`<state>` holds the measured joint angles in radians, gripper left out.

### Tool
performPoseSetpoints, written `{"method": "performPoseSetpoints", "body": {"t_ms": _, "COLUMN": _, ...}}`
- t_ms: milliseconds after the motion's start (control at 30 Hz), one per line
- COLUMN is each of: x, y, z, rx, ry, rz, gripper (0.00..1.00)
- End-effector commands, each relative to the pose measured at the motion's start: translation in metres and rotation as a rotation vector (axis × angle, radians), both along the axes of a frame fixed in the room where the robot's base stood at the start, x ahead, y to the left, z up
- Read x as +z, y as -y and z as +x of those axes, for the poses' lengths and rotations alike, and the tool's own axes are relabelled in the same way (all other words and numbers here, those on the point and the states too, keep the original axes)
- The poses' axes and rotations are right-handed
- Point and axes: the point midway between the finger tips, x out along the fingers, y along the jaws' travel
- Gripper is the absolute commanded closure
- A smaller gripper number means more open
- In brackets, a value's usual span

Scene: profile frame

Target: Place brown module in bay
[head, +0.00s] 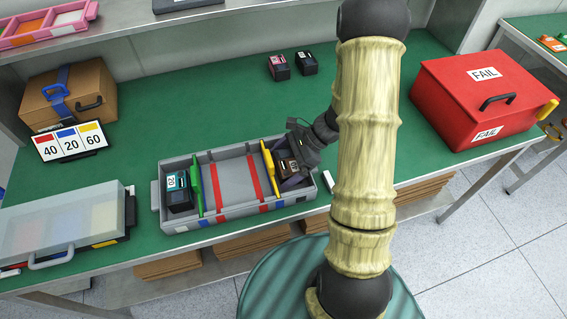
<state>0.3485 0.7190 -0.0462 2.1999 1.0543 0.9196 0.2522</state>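The brown module (287,167), a small dark-cased block with a brown top and a white label, is in the right end compartment of the grey tray (232,214), right of the yellow divider (268,166). My gripper (297,165) reaches down over that end, right at the module. Its fingers are partly hidden, so I cannot tell whether they grip it or whether it rests on the tray floor. A teal module (179,191) labelled 20 sits in the left end compartment, left of the green divider (196,186). The middle compartment, marked with red strips, is empty.
Red and black modules (278,67) (306,63) stand at the back. A card (71,141) reads 40, 20, 60. A brown case (70,95), clear-lidded box (62,222) and red FAIL box (475,95) flank the green table (190,105). A small white item (328,181) lies beside the tray.

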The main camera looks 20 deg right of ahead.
Motion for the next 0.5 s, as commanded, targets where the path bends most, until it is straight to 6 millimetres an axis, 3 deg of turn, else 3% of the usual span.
{"method": "performPoseSetpoints", "body": {"t_ms": 267, "x": 0.016, "y": 0.014, "z": 0.001, "rx": 0.001, "ry": 0.004, "rz": 0.000, "gripper": 0.00}}
{"method": "performPoseSetpoints", "body": {"t_ms": 500, "x": 0.048, "y": 0.048, "z": 0.000, "rx": 0.000, "ry": 0.004, "rz": -0.002, "gripper": 0.00}}
